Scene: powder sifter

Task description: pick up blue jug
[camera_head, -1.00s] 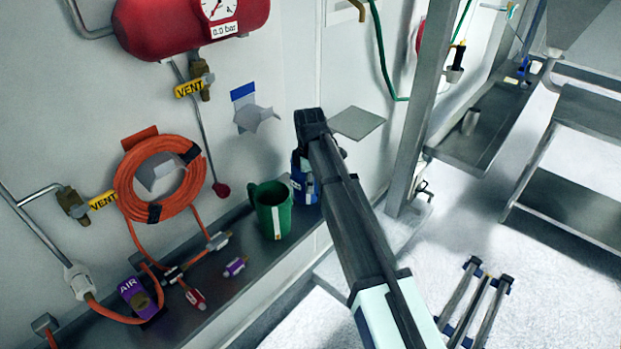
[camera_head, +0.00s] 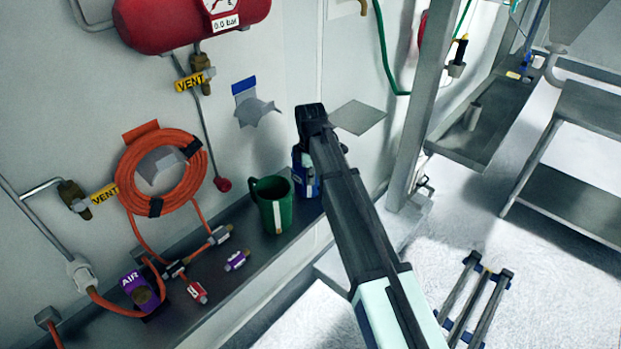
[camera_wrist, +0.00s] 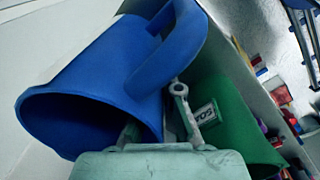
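The blue jug (camera_head: 301,178) stands on the grey ledge against the wall, right of the green jug, largely covered by my arm in the head view. In the wrist view the blue jug (camera_wrist: 85,85) fills the left and middle, with its mouth toward the lower left and its handle (camera_wrist: 176,55) close above my gripper (camera_wrist: 158,112). My gripper's finger links reach up at the handle and jug side. The fingertips are hidden, so I cannot tell whether they grip the handle. In the head view my gripper (camera_head: 310,118) is at the jug's top.
A green jug (camera_head: 274,208) stands close left of the blue one; it also shows in the wrist view (camera_wrist: 228,125). Hose fittings (camera_head: 197,292) lie on the ledge (camera_head: 240,285) farther left. An orange hose coil (camera_head: 160,172) hangs on the wall. A metal post (camera_head: 415,110) rises at right.

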